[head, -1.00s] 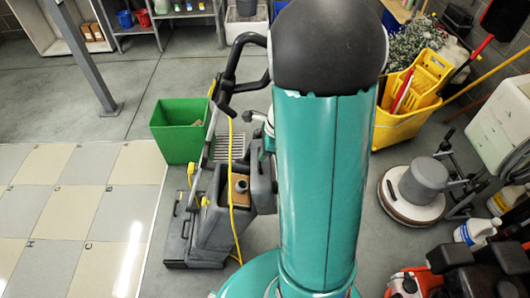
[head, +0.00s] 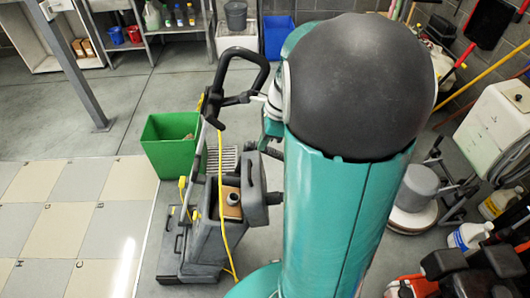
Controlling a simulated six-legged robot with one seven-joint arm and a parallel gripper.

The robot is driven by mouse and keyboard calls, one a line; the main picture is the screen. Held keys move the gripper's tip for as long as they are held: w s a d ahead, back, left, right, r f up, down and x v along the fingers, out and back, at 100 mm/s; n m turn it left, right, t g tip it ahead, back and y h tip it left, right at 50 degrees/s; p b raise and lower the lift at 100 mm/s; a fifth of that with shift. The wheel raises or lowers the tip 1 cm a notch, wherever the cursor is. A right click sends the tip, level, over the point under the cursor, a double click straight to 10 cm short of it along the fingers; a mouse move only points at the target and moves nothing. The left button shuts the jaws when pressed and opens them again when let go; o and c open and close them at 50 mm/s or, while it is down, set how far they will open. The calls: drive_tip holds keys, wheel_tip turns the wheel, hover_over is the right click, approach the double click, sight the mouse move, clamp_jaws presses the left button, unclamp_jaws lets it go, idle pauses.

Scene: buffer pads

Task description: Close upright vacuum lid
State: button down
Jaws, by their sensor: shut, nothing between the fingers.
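The upright vacuum (head: 208,248) is a dark grey machine with a black looped handle and a yellow cord, standing left of my teal arm. Its lid (head: 254,201) is open and stands up on the right side of the body. The open top shows a brown interior with a pale round cap (head: 232,198). My gripper (head: 270,148) shows only partly, as dark parts beside my arm, above and slightly right of the lid in the picture. It appears shut and empty, apart from the lid. My arm hides the rest of it.
A green bin (head: 170,146) stands behind the vacuum to the left. Tiled floor (head: 70,215) lies open at left. A floor polisher (head: 415,195) and bottles (head: 467,238) stand at right. A shelf and a grey post are at the back left.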

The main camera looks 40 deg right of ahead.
sight(260, 174)
drive_tip(key=s+d+f+m+t+y, duration=0.6)
drive_tip(key=d+f+m+y, duration=0.4)
drive_tip(key=m, duration=0.8)
drive_tip(key=shift+h, duration=0.5)
drive_tip(key=x, duration=0.4)
drive_tip(key=r+x, duration=0.1)
drive_tip(key=x, duration=0.7)
drive_tip(key=shift+w+a+r, duration=0.15)
drive_tip(key=shift+w+a, duration=0.1)
drive_tip(key=shift+w, duration=0.35)
drive_tip(key=shift+a, duration=0.1)
